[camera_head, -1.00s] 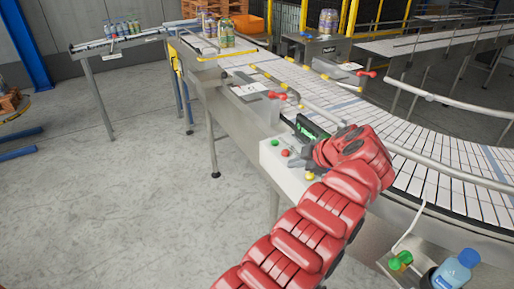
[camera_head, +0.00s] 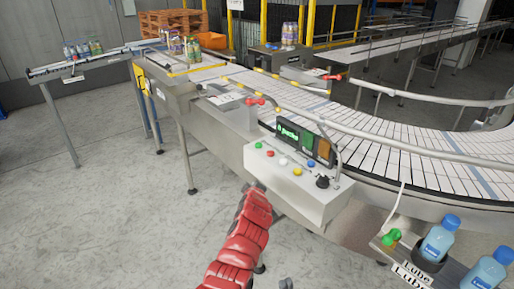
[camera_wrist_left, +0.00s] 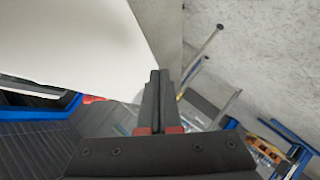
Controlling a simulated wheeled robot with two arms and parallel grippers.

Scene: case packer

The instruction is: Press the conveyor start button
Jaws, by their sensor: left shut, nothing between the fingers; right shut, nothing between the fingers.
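The control box (camera_head: 290,198) stands at the near side of the conveyor. None has a readable label. My left gripper (camera_wrist_left: 158,100) is shut and empty in the left wrist view, near a large white surface.
A display (camera_head: 288,131) with green text stands behind the buttons. The curved conveyor (camera_head: 400,150) runs behind the box. Blue bottles (camera_head: 438,238) and a green knob (camera_head: 391,236) are at the lower right. Red-handled levers (camera_head: 256,102) rise along the rail. Open floor lies left.

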